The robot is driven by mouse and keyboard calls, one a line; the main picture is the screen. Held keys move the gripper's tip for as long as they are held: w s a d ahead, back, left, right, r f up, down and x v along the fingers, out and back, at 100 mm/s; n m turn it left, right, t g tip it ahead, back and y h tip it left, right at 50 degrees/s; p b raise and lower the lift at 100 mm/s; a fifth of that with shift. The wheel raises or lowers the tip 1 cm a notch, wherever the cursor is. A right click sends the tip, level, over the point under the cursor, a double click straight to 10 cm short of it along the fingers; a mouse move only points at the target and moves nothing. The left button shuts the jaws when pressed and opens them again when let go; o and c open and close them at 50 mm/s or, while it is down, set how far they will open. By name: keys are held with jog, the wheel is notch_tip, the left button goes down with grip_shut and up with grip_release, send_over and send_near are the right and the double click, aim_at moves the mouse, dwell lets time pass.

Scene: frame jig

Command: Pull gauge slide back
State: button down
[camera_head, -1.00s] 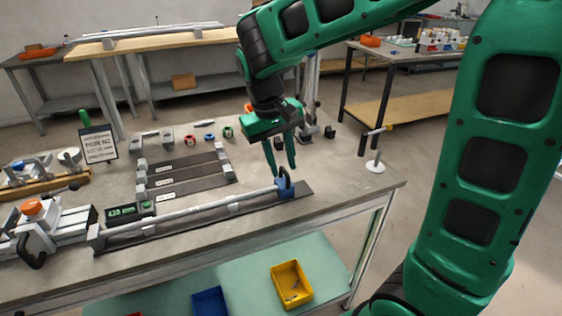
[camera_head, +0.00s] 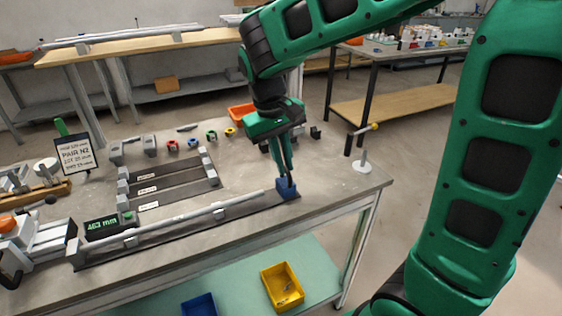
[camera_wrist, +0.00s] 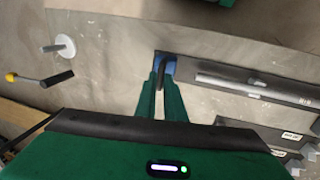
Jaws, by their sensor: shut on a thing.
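The gauge slide is a small blue block (camera_head: 287,190) at the right end of a long dark rail (camera_head: 160,236). A grey rod (camera_head: 200,214) lies along the rail, and a short gap separates its right end from the slide. My gripper (camera_head: 286,176) points down and is shut on the slide's black handle. In the wrist view the fingers (camera_wrist: 160,88) close around the handle (camera_wrist: 162,70), with the blue slide (camera_wrist: 170,62) just beyond. The fingers partly hide the handle. A green readout (camera_head: 102,225) by the rail's left part appears to show 463 mm.
A white-based post with a lever (camera_head: 362,163) stands near the bench's right corner. Dark slotted bars (camera_head: 165,180) lie behind the rail. A card sign (camera_head: 76,154) and a clamp with an orange knob (camera_head: 8,224) are at left. A yellow bin (camera_head: 283,287) sits on the lower shelf.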

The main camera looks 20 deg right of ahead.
jog(key=shift+d, duration=0.3)
jog(key=c, duration=1.8)
grip_release()
jog(key=shift+c, duration=0.2)
notch_tip(320, 180, up, 10)
jog(key=a, duration=0.2)
jog(key=shift+r, duration=0.25)
